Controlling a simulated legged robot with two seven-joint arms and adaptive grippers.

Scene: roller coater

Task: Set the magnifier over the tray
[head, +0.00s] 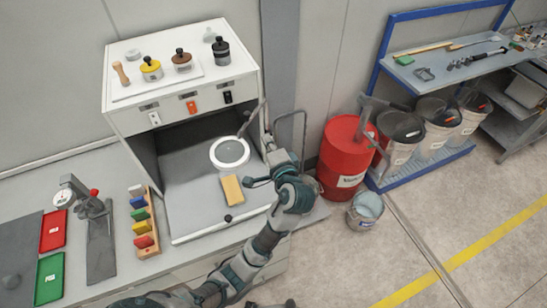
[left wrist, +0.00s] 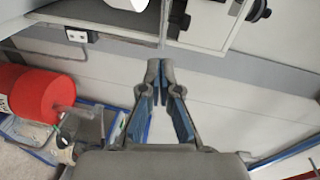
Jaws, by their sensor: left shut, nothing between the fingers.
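The magnifier (head: 230,152) is a white ring with a lens on a jointed dark arm, at the right side of the open booth. In the head view it overlaps the back part of the grey tray (head: 187,215); its height above it is hard to judge. A yellow block (head: 232,190) lies on the tray in front of the ring. My left gripper (head: 268,142) is just right of the magnifier and its arm, apparently apart from them. Its fingertips meet, empty, in the left wrist view (left wrist: 160,68).
Knobbed weights (head: 182,60) and a wooden handle stand on the booth top. A red barrel (head: 345,155) and a metal bucket (head: 365,210) stand to the right. A rack of coloured blocks (head: 145,225) and red and green trays (head: 50,275) lie to the left.

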